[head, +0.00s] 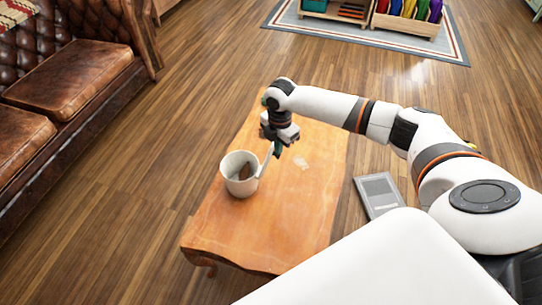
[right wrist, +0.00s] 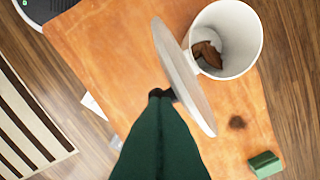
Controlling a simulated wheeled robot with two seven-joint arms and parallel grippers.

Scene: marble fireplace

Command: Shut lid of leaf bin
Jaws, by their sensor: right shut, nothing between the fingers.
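The leaf bin (head: 229,180) is a white round bin standing upright on the wooden table, with brown leaves (right wrist: 207,54) inside. It also shows at the top right of the right wrist view (right wrist: 250,40). Its lid (right wrist: 186,80) is open, a pale disc standing steeply up at the bin's rim; in the head view the lid (head: 266,160) shows as a thin slab on the bin's right side. My right gripper (head: 277,151) is shut and empty, its green fingertips (right wrist: 161,94) at the lid's outer face, away from the opening. I cannot tell whether they touch. My left gripper is not in view.
The wooden table (head: 285,235) is mostly bare. A small green block (right wrist: 265,164) lies near its edge in the right wrist view. A grey flat object (head: 378,194) lies on the floor to the right. A brown leather sofa (head: 75,85) stands at left.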

